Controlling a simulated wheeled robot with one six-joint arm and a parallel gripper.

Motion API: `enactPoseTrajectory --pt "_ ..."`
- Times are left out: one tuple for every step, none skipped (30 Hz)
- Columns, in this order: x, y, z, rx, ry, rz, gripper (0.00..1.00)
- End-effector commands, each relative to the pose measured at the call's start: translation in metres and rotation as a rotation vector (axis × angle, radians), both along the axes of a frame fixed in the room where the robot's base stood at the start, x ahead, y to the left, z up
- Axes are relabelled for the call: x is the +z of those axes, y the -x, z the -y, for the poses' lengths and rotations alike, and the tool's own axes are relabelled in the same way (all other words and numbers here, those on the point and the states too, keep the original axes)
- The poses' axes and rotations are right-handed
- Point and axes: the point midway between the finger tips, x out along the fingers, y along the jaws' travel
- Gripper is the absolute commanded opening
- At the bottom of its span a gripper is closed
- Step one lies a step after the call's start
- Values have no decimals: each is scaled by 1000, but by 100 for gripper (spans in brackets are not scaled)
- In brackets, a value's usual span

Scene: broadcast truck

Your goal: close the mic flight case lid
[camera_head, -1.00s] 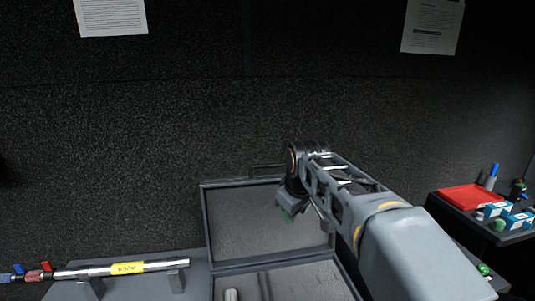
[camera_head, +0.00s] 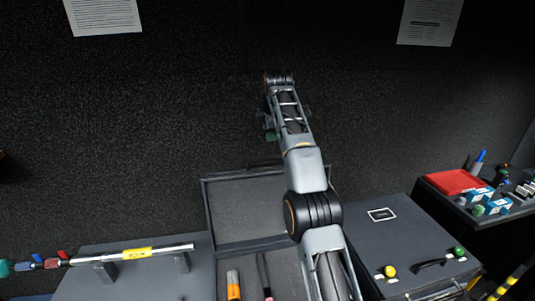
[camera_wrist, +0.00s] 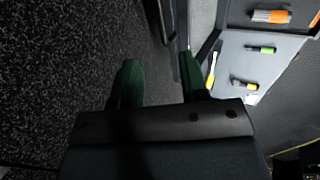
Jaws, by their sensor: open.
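The mic flight case stands open below the dark wall, its grey-lined lid (camera_head: 240,210) raised. Mics with coloured bands lie in the case, one of them orange (camera_head: 233,285). In the wrist view the case interior (camera_wrist: 285,55) is at the upper right. My gripper (camera_head: 271,132) is above the lid's top edge, close to the wall. In the wrist view its green-tipped fingers (camera_wrist: 160,80) are apart with nothing held. The lid's dark edge is near the right finger; I cannot tell whether they touch. My arm hides the case's right side in the head view.
A closed dark case (camera_head: 385,235) with yellow and green knobs stands to the right. A red item (camera_head: 455,182) and small blue-white boxes (camera_head: 479,196) are on a shelf farther right. A silver rod with a yellow label (camera_head: 138,253) rests on stands at left. The textured wall (camera_wrist: 50,80) is close.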

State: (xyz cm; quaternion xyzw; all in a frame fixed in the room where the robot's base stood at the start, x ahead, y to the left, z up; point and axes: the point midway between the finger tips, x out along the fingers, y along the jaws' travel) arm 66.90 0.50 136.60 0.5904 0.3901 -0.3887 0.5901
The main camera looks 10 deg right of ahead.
Motion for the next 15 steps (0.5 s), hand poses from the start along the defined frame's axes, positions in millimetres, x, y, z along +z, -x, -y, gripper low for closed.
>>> enactPoseTrajectory --pt "-2 -1 0 4 2 -1 40" --pt "-3 -2 0 5 2 -1 40" --pt "-6 -3 0 6 2 -1 40" --pt "-8 -4 0 6 2 -2 40" --pt "-10 -5 0 6 2 -2 40" --pt "-14 -7 0 6 2 -2 40" --pt "-16 -8 0 6 2 -2 40" --pt "-20 -9 0 5 2 -2 40" --pt "-24 -9 0 5 2 -2 40" --pt "-30 -12 0 5 2 -4 40" --pt "-37 -15 0 5 2 -5 40" --pt "-45 -19 0 5 2 -4 40" --pt "-51 -21 0 5 2 -4 40" --pt "-58 -24 0 5 2 -3 40" --pt "-66 -27 0 5 2 -3 40"
